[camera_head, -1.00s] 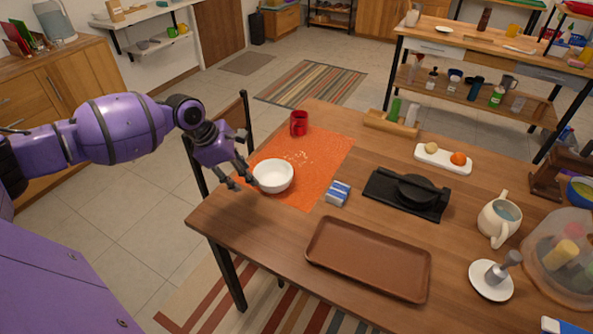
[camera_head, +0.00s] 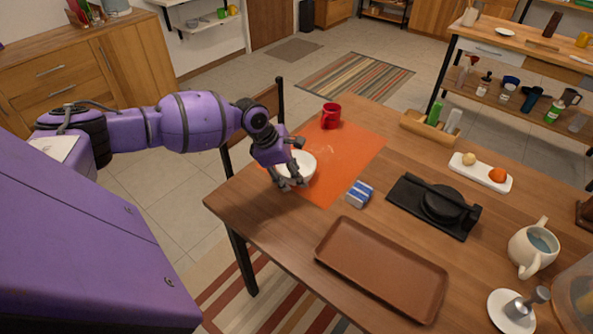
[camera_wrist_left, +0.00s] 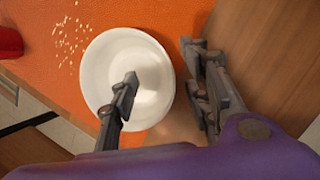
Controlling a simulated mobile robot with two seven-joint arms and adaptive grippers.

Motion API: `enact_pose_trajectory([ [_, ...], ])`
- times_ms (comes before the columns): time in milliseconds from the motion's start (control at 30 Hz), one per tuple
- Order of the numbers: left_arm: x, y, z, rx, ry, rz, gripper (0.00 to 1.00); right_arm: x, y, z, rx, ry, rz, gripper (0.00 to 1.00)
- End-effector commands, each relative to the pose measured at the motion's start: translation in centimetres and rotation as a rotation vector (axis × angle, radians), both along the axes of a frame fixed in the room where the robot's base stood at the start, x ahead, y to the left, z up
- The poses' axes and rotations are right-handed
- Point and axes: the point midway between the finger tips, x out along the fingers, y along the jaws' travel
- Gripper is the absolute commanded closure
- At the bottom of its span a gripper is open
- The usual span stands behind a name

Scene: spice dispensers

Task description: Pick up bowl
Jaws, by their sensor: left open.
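The white bowl (camera_head: 306,165) stands upright on the orange mat (camera_head: 349,150) near the table's left edge. It also shows in the left wrist view (camera_wrist_left: 104,72) and looks empty. My left gripper (camera_head: 291,186) is at the bowl's near left rim, and its fingers hide part of the bowl. In the left wrist view the left gripper (camera_wrist_left: 165,85) is open, with one finger over the bowl's inside and the other outside, beyond its rim. I cannot tell whether either finger touches the bowl. My right gripper is not in view.
A red mug (camera_head: 330,116) stands behind the bowl, at the mat's far end. A blue and white box (camera_head: 359,194) lies right of the bowl. A brown tray (camera_head: 381,268) fills the front of the table. Small crumbs (camera_wrist_left: 68,42) lie on the mat beside the bowl.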

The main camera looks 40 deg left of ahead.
Motion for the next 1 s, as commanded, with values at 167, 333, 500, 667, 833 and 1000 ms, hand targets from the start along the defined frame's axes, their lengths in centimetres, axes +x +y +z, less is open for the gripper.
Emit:
enact_pose_trajectory([
  [167,0.22,-0.11,-0.45,0.001,-0.001,-0.001,0.56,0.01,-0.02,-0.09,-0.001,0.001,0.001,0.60],
  [333,0.20,-0.12,-0.42,0.001,-0.001,-0.001,0.63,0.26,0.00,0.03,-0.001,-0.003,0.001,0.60],
  [500,0.18,-0.11,-0.43,0.001,-0.001,-0.001,0.85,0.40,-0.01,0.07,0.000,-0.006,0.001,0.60],
  [667,0.18,-0.11,-0.43,0.001,-0.001,-0.001,1.00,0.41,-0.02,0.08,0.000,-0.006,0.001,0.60],
  [833,0.22,-0.11,-0.38,0.000,-0.002,0.000,1.00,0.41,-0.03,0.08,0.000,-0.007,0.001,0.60],
  [1000,0.20,-0.12,-0.39,0.001,-0.001,-0.001,1.00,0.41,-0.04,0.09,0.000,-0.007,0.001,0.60],
])
